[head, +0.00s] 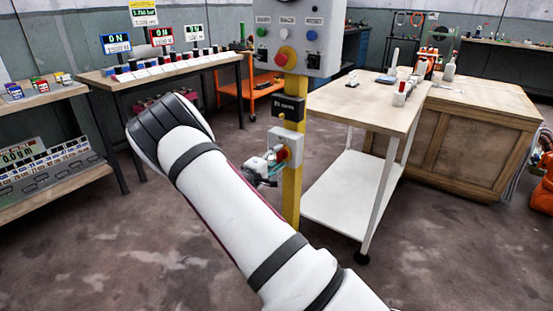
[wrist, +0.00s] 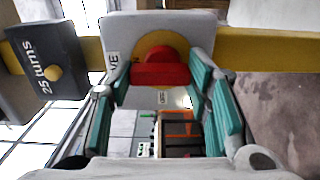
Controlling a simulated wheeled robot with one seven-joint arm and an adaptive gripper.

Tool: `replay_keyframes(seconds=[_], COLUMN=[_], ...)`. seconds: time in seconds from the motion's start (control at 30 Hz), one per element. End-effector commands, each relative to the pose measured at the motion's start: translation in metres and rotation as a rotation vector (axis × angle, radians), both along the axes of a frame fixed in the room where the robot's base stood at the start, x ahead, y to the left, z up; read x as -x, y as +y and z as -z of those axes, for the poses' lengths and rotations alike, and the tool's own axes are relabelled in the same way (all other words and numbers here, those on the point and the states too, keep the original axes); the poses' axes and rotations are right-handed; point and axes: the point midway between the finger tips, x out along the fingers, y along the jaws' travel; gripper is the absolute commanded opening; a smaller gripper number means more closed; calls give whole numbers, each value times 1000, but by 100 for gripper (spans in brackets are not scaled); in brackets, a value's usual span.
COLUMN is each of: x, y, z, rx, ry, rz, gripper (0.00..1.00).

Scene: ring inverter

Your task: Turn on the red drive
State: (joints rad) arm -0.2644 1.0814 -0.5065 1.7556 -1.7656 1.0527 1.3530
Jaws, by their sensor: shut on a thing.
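The red switch knob (wrist: 160,73) sits on a yellow round plate (wrist: 176,44) on a grey box (wrist: 130,28). The box is on the yellow post, and in the head view the knob (head: 282,154) shows small on its front. The knob's exact setting is unclear.
A dark box (head: 290,106) is on the yellow post (head: 293,200) above the switch, below a grey button panel (head: 290,35). A wooden-topped cart (head: 365,105) stands close at right.

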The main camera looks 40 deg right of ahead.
Motion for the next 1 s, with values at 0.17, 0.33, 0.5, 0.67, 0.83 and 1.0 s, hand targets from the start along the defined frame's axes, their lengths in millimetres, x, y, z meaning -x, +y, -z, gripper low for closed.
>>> replay_keyframes(seconds=[0.17,0.33,0.5,0.67,0.83,1.0], x=[0,0,0,0,6,17], y=[1,1,0,2,18,51], z=[1,1,0,0,1,0], rx=[-3,-2,-1,-1,-2,-2], ry=[-1,0,0,0,2,1], rz=[-1,-1,0,0,-2,-3], gripper=[17,65,65,65,65,65])
